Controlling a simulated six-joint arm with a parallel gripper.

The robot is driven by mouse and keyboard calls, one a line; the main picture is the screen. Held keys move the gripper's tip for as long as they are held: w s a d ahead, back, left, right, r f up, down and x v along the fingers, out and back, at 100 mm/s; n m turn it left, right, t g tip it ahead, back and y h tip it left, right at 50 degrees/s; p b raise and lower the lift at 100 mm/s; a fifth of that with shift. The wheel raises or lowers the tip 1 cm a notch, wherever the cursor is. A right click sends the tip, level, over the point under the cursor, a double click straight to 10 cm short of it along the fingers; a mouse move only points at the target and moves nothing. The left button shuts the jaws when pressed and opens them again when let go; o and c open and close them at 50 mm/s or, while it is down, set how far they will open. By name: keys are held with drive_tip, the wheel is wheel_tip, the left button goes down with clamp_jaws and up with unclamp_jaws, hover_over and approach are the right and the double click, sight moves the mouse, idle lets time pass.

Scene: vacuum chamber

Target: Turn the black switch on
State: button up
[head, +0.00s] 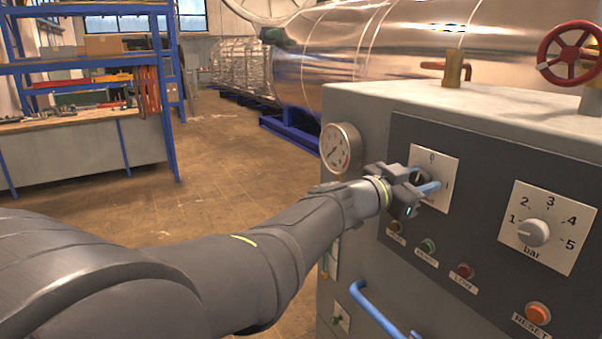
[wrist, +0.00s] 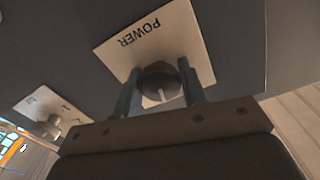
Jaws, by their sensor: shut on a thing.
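The black switch (wrist: 158,80) is a round knob with a white line on a pale plate (wrist: 115,50) marked POWER. In the wrist view the line points away from the word POWER. My gripper (wrist: 160,88) is shut on the knob, one blue finger on each side. In the head view the plate (head: 450,160) shows 0 at the top and a second mark at its right edge. My gripper (head: 424,181) reaches it from the left there and hides the knob and the word POWER.
A bar dial (head: 533,232) is right of the plate. Small lamps (head: 428,245) and a RESET button (head: 537,313) sit below. A gauge (head: 340,148) is beside my wrist, a blue handle (head: 375,308) below, and a red valve wheel (head: 570,53) above.

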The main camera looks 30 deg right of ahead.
drive_tip(key=m, duration=0.4)
drive_tip(key=shift+m, duration=0.3)
drive_tip(key=m, duration=0.3)
drive_tip(key=shift+m, duration=0.4)
drive_tip(key=m, duration=0.3)
drive_tip(key=shift+m, duration=2)
drive_tip(key=o, duration=0.9)
drive_tip(key=shift+o, duration=0.2)
drive_tip(key=a, duration=1.7)
drive_tip(key=shift+a, duration=0.2)
